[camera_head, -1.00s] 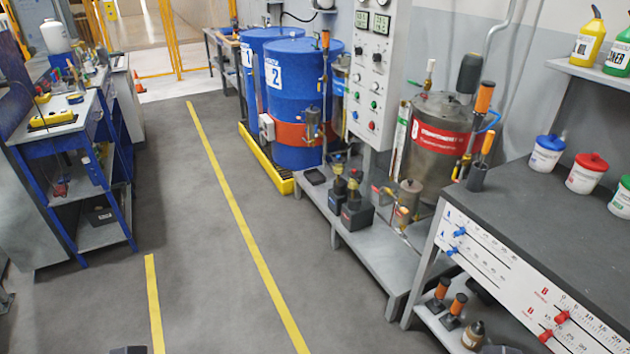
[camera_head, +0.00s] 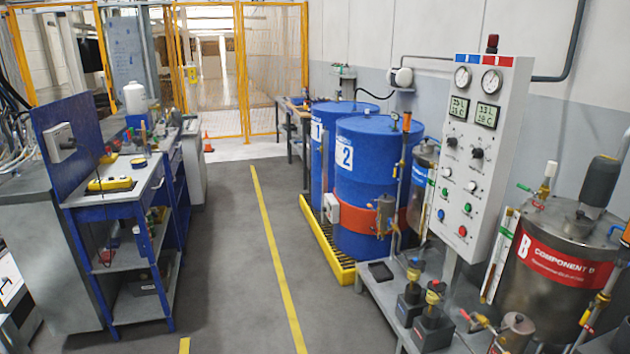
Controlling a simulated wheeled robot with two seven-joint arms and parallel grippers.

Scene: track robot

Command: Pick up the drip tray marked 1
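No tray with a readable 1 on it shows in the head view. A small dark shallow tray (camera_head: 381,271) lies on the low grey platform at the foot of the blue drums; I cannot see a mark on it. A yellow grated spill pallet (camera_head: 331,254) sits under the blue drum marked 1 (camera_head: 323,160) and the blue drum marked 2 (camera_head: 366,185). Neither of my grippers is in view.
A blue workbench (camera_head: 112,197) with shelves stands on the left. The control panel (camera_head: 470,150) and a steel Component B tank (camera_head: 548,270) stand on the right. The grey floor aisle with a yellow line (camera_head: 271,245) is clear. Yellow mesh fencing (camera_head: 275,70) closes the back.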

